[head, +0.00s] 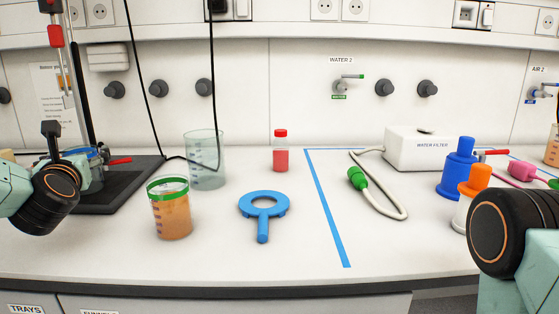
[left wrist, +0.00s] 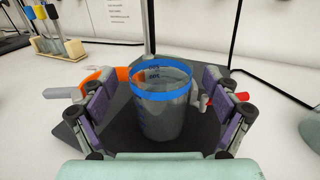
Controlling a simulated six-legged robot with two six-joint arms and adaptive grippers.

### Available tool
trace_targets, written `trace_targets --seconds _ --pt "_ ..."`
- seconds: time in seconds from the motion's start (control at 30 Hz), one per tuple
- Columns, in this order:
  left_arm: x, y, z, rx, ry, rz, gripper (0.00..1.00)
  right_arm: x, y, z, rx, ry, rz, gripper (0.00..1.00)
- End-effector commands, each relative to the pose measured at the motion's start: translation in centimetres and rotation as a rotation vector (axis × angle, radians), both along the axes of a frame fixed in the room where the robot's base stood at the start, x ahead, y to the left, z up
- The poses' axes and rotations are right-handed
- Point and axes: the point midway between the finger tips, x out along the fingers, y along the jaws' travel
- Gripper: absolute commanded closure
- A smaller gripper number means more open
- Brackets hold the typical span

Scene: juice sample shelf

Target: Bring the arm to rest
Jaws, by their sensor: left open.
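In the left wrist view my left gripper (left wrist: 157,100) is open, with one finger pad at each side of the picture. A clear beaker with a blue rim band (left wrist: 162,112) shows between the two fingers, with a gap on each side; it appears empty. It stands on the dark base plate of a stand (left wrist: 205,138). In the head view my left arm comes in at the left edge, and the blue-banded beaker (head: 90,172) is partly hidden beside it. My right arm shows at the lower right, but its gripper is out of view.
An orange-filled beaker with a green rim (head: 170,212), a clear beaker (head: 205,162), a red-capped bottle (head: 280,152) and a blue ring with a handle (head: 263,208) stand or lie on the bench. Blue and orange bottles (head: 458,170) (head: 473,190) are near my right arm. The front middle is clear.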

Motion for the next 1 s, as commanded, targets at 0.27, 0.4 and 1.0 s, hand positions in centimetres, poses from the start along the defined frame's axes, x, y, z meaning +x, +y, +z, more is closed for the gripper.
trace_targets --seconds 0.27,0.4,1.0 --pt "1.4 0.8 0.2 0.000 0.001 -0.001 0.12 0.0 0.0 0.3 0.000 0.000 0.000 0.68" --pt "1.4 0.8 0.2 0.000 0.000 -0.001 0.12 0.0 0.0 0.4 0.000 0.000 0.000 0.68" --pt "-1.1 -0.6 0.0 -0.004 -0.001 -0.001 0.12 0.0 0.0 0.0 0.000 0.000 0.000 0.68"
